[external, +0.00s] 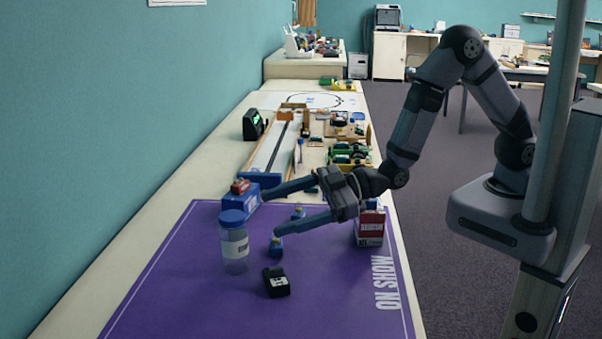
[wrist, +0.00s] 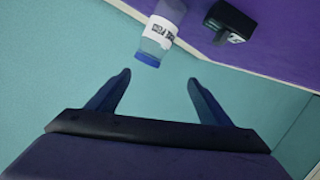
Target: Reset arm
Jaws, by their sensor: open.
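My gripper (external: 270,215) is open and reaches leftward above the purple mat (external: 325,312). Its two fingers are spread, with nothing visible between them. In the wrist view the gripper (wrist: 158,77) also shows open fingers, with teal wall between them. A clear jar with a blue lid (external: 235,248) stands upright on the mat, left of the fingertips; it also shows in the wrist view (wrist: 163,32). A small black box (external: 276,282) with a white label lies nearer the camera; it shows in the wrist view (wrist: 232,20).
A red-and-white carton (external: 370,226) stands at the mat's right, below my wrist. A small blue item (external: 276,246) sits near the lower fingertip. Behind are a track (external: 270,150), green model cars (external: 350,153) and a black clock (external: 253,124). The mat's front is mostly clear.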

